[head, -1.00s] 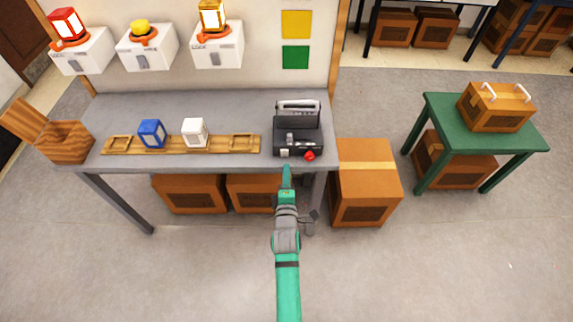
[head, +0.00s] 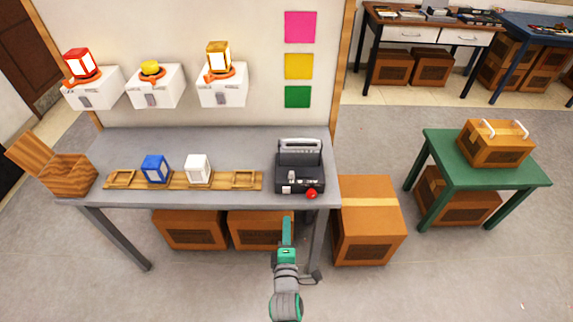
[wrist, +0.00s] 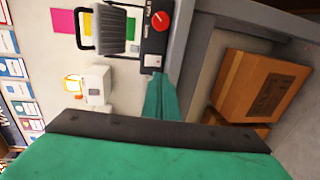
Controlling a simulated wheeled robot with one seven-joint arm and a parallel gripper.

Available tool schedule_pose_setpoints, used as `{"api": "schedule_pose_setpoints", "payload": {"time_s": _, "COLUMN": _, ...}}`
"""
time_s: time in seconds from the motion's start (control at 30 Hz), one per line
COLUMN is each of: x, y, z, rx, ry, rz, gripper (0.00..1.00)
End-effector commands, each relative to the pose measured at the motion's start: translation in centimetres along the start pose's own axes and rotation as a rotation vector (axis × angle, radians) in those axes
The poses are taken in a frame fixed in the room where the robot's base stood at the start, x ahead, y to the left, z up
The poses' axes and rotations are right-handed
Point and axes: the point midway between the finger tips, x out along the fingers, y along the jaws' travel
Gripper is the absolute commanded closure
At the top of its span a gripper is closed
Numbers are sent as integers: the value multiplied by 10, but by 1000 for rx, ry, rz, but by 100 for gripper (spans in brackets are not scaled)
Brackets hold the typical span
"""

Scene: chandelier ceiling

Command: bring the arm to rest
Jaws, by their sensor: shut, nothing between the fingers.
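My gripper (head: 287,232) is in front of the grey table (head: 225,134), below its front edge, in the head view. Its green fingers are shut with nothing between them. In the wrist view the shut fingers (wrist: 161,98) point toward the table edge and the black device. The arm reaches up from the bottom middle of the head view and touches nothing that I can see.
A black device (head: 300,172) with a red knob stands at the table's right. A wooden rack (head: 220,181) holds a blue block (head: 155,169) and a white block (head: 198,168). A cardboard box (head: 368,225) stands right of the table. The floor in front is clear.

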Motion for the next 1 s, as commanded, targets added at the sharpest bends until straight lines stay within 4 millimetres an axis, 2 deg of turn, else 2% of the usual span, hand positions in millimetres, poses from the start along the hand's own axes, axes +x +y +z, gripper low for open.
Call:
{"api": "schedule_pose_setpoints", "payload": {"time_s": 0.17, "x": -2, "y": -1, "z": -1, "rx": 5, "ry": 3, "rz": -1, "gripper": 100}}
{"api": "schedule_pose_setpoints", "payload": {"time_s": 0.27, "x": -14, "y": -8, "z": 0, "rx": 38, "ry": 6, "rz": -7, "gripper": 100}}
{"api": "schedule_pose_setpoints", "payload": {"time_s": 0.33, "x": -30, "y": -16, "z": 2, "rx": 90, "ry": 9, "rz": -15, "gripper": 100}}
{"api": "schedule_pose_setpoints", "payload": {"time_s": 0.5, "x": -90, "y": -35, "z": 7, "rx": 287, "ry": 16, "rz": -36, "gripper": 100}}
{"api": "schedule_pose_setpoints", "payload": {"time_s": 0.7, "x": -162, "y": -46, "z": 10, "rx": 552, "ry": 16, "rz": -60, "gripper": 100}}
{"api": "schedule_pose_setpoints", "payload": {"time_s": 1.0, "x": -265, "y": -38, "z": 8, "rx": 967, "ry": -9, "rz": -92, "gripper": 100}}
